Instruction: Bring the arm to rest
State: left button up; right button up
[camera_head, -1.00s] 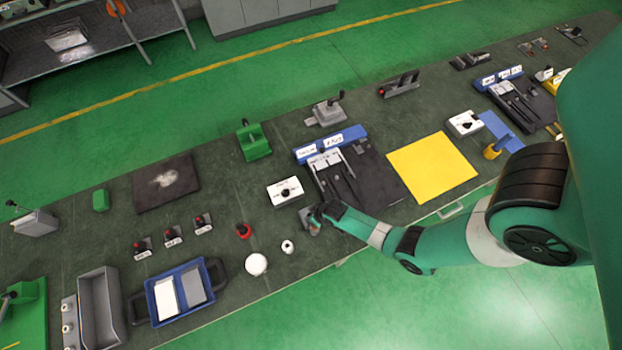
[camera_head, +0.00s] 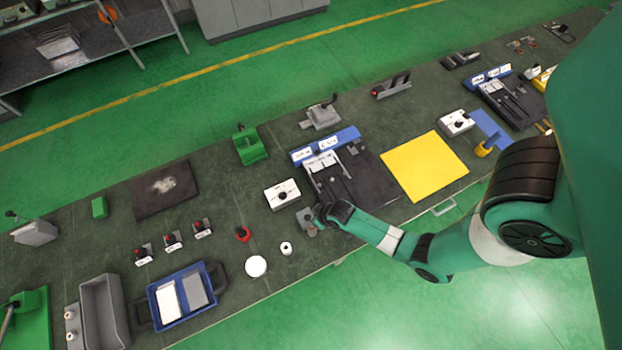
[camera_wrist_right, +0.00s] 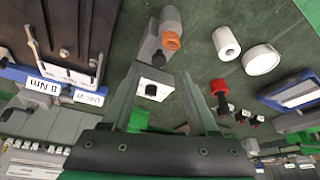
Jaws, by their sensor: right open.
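My right arm (camera_head: 455,250) reaches in from the right over the bench's front edge. My right gripper (camera_head: 309,222) is low over the bench, just right of and nearer than a white box with a black knob (camera_head: 282,194). In the right wrist view the two fingers (camera_wrist_right: 160,75) stand apart with nothing held between them. A grey block with an orange tip (camera_wrist_right: 168,38) lies just beyond the fingertips; I cannot tell whether they touch it. The white box (camera_wrist_right: 152,88) shows between the fingers. My left gripper is not in view.
A white ring (camera_head: 286,248), a white disc (camera_head: 256,266) and a red-topped part (camera_head: 242,233) lie left of the gripper. A blue tray (camera_head: 181,293) is farther left. A yellow mat (camera_head: 425,166) lies to the right. Green floor is open in front of the bench.

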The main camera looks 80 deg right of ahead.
jog(key=shift+s+a+r, duration=0.1)
jog(key=shift+s+r, duration=0.05)
jog(key=shift+r, duration=0.5)
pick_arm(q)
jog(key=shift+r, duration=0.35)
